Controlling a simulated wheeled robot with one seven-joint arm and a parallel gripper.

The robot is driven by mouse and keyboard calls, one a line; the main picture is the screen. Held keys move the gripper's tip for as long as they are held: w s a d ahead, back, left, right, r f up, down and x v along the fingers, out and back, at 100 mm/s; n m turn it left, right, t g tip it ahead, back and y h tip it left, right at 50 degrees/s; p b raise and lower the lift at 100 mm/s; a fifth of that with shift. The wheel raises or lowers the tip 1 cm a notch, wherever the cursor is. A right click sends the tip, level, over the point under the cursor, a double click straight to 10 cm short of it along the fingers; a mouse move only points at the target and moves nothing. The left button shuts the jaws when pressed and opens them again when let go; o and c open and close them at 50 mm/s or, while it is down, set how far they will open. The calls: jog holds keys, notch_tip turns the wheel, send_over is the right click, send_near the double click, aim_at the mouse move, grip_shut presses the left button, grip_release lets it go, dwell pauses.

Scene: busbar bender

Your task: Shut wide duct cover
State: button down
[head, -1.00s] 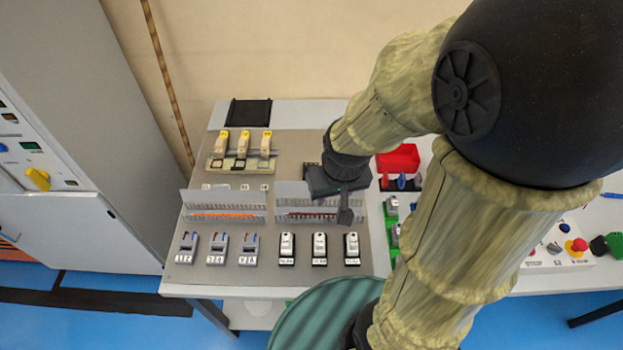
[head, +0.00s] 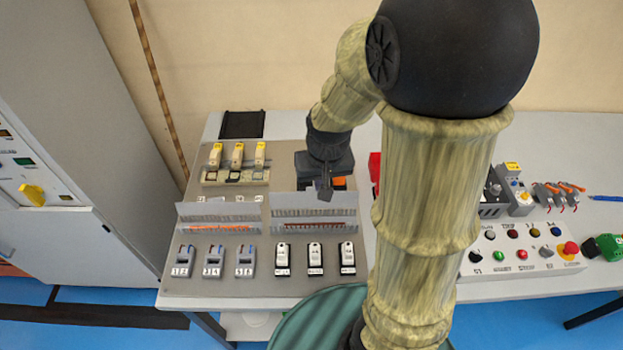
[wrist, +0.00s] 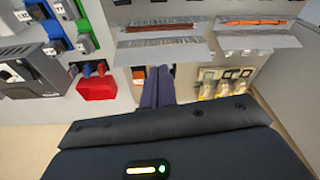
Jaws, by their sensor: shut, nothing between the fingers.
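Two slotted wiring ducts lie side by side on the grey panel, each with a pale grey cover standing up along its back edge. The right duct (head: 313,226) has dark red wires inside, and its cover (head: 290,199) is raised; this cover also shows in the wrist view (wrist: 160,49). The left duct's cover (head: 218,211) is raised too, above orange wires. The two look similar in width; I cannot tell surely which is the wide one. My gripper (head: 325,192) is shut and empty, at the back side of the right cover; contact is unclear. Its fingers show in the wrist view (wrist: 159,72).
Yellow-topped devices (head: 237,154) stand behind the left duct. Several breakers (head: 314,258) stand in front of the ducts. A red bin (wrist: 97,85) is beside the panel. A button box (head: 522,248) is farther right.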

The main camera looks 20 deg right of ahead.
jog(key=m+g+p, duration=0.1)
jog(key=m+p, duration=0.1)
send_over(314, 198)
jog(key=w+d, duration=0.1)
jog(key=w, duration=0.4)
notch_tip(314, 198, down, 3)
jog(key=shift+w+f, duration=0.15)
jog(key=shift+w, duration=0.25)
jog(key=shift+s+f, duration=0.1)
jog(key=shift+s, duration=0.05)
notch_tip(314, 198, down, 9)
jog(key=s+p, duration=0.2)
jog(key=p, duration=0.2)
jog(key=shift+s+a, duration=0.35)
jog(key=shift+w+d, duration=0.1)
jog(key=shift+d, duration=0.05)
